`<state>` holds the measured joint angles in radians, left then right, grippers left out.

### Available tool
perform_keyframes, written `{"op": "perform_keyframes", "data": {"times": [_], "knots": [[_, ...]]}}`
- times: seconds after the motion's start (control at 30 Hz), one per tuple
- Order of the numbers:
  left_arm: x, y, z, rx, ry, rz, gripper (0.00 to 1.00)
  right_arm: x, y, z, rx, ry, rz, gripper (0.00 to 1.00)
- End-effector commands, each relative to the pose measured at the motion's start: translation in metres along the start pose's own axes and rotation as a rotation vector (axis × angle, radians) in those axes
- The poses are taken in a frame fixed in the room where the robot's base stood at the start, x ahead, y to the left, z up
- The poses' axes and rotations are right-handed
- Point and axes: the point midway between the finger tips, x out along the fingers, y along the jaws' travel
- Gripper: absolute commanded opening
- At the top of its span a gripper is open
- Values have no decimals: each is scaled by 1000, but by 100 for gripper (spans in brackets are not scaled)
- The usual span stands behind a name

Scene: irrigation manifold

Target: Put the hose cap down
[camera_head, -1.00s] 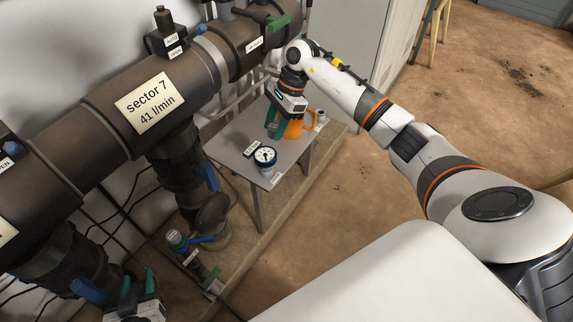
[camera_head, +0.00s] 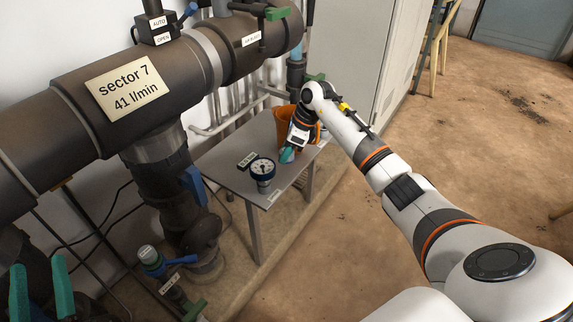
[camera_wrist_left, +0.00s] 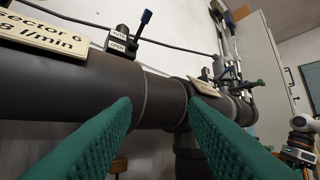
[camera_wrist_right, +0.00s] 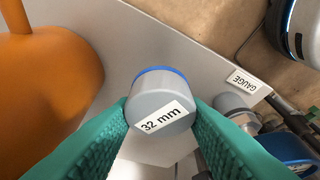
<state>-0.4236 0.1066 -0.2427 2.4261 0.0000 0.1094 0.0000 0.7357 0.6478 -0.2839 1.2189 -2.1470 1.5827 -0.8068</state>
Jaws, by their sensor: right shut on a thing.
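The hose cap (camera_wrist_right: 160,103) is a grey cylinder with a blue rim and a "32 mm" label. My right gripper (camera_wrist_right: 160,108) is shut on it, one green finger on each side. In the head view my right gripper (camera_head: 287,155) is low over the grey table (camera_head: 225,163), between the orange jug and the gauge. The cap is hardly visible there, and I cannot tell whether it touches the table. My left gripper (camera_wrist_left: 160,112) is open and empty, facing the dark pipe; its green fingers also show at the lower left of the head view (camera_head: 42,292).
The orange jug (camera_head: 284,118) stands behind my right gripper. The thick pipe (camera_head: 90,100) runs along the wall. Bare tabletop lies left of the gauge.

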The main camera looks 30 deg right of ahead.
Motion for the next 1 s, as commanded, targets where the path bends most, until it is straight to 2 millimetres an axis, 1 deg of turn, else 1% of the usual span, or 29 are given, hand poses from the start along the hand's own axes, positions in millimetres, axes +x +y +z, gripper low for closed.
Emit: {"op": "perform_keyframes", "data": {"times": [0.07,0.23,0.3,0.4,0.8,0.83,0.93,1.0], "knots": [[-1,-1,5,-2,-42,-2,40,7,0,2,0,1,-2,8],[-5,-4,29,-9,-211,-9,40,28,-1,12,1,1,-2,8],[-8,-5,38,-13,-272,-11,40,35,-1,14,-1,0,-1,8],[-10,-6,46,-16,-322,-13,40,39,0,16,-1,1,0,8],[-12,-6,51,-17,-354,-14,40,41,0,18,-2,-1,0,8],[-12,-7,52,-17,-356,-14,40,40,0,17,-2,-1,0,44],[-12,-7,51,-17,-354,-14,40,40,0,17,-2,-1,0,60],[-12,-7,51,-17,-353,-14,40,40,0,17,-2,-1,0,61]]}}
